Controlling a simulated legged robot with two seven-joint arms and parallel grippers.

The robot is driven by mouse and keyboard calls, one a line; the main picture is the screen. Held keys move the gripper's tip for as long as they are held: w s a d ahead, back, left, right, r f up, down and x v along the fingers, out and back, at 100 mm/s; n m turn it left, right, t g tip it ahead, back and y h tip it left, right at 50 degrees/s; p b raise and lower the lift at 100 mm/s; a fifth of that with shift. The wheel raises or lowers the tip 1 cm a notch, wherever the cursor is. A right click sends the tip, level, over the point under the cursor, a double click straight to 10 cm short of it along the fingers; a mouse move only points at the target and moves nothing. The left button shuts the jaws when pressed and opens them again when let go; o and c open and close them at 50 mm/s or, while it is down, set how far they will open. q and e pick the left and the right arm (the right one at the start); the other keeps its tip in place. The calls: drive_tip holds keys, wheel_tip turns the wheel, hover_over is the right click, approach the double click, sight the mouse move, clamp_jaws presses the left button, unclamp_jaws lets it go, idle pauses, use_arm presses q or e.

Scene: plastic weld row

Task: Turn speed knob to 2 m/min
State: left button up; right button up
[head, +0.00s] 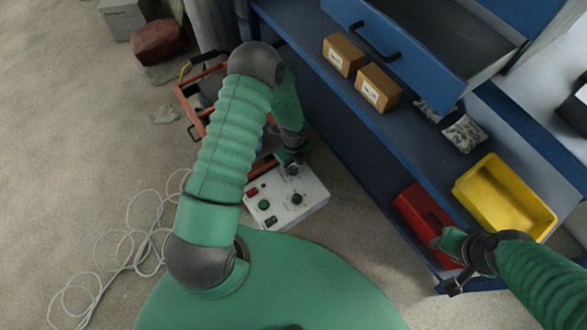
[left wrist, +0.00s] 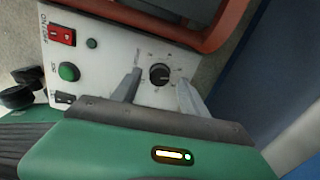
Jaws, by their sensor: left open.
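The white control panel (head: 310,200) sits low on the floor in front of me. In the left wrist view it carries a black round knob (left wrist: 159,74) with a printed scale around it, a red switch (left wrist: 62,35) and a green button (left wrist: 69,71). I cannot read the scale or tell which knob is the speed knob. My left gripper (left wrist: 158,85) is open, its two fingers on either side of this knob, with gaps visible. In the head view my left gripper (head: 292,168) is over the panel's far edge. My right gripper (head: 455,283) is near the blue shelf's lower right; its jaws are unclear.
An orange frame (head: 187,98) stands behind the panel. A pale cable (head: 98,275) lies coiled at lower left.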

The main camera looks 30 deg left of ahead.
use_arm(q)
drive_tip(key=shift+a+f, duration=0.15)
drive_tip(key=shift+f, duration=0.7)
drive_tip(key=shift+r, duration=0.1)
drive_tip(key=shift+c, duration=0.2)
clamp_jaws()
